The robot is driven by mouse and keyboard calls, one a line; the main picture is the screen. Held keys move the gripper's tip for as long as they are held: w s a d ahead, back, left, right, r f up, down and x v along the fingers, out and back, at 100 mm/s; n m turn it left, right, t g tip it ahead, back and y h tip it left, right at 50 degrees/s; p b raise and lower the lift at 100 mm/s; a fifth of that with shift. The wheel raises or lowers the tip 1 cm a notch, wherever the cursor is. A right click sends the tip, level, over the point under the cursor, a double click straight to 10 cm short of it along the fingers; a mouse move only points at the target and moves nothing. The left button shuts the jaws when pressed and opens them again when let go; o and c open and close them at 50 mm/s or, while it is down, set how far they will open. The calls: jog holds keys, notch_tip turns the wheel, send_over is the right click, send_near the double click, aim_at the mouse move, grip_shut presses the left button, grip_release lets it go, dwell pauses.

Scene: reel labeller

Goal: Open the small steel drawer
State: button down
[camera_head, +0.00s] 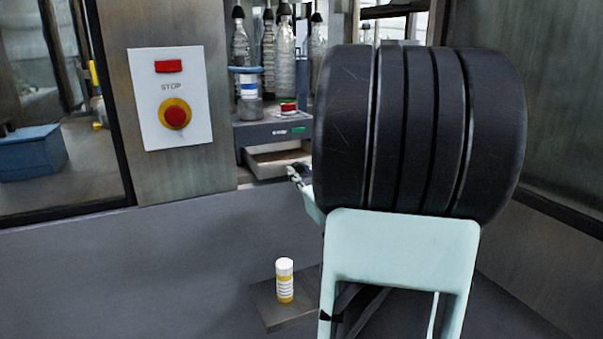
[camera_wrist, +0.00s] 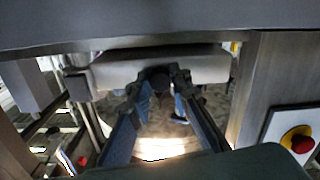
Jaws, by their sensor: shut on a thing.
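The small steel drawer (camera_head: 272,165) is under a grey housing in the head view and appears to stand out part way, with a pale inside surface showing. Its right side is hidden behind my arm. In the wrist view its light grey front (camera_wrist: 205,68) crosses the upper middle, with a dark round knob (camera_wrist: 160,77) at its centre. My gripper (camera_wrist: 158,80) is shut on this knob, one finger on each side. In the head view only a small part of my gripper (camera_head: 297,176) shows, at the drawer's right.
A panel with a red stop button (camera_head: 175,114) is on the pillar left of the drawer. Glass bottles (camera_head: 284,50) and a labelled jar (camera_head: 248,86) stand on the housing (camera_head: 262,133).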

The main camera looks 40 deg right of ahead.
jog(key=c, duration=1.8)
grip_release()
jog(key=shift+o, duration=0.2)
jog(key=v, duration=0.7)
jog(key=shift+s, duration=0.25)
jog(key=shift+d, duration=0.1)
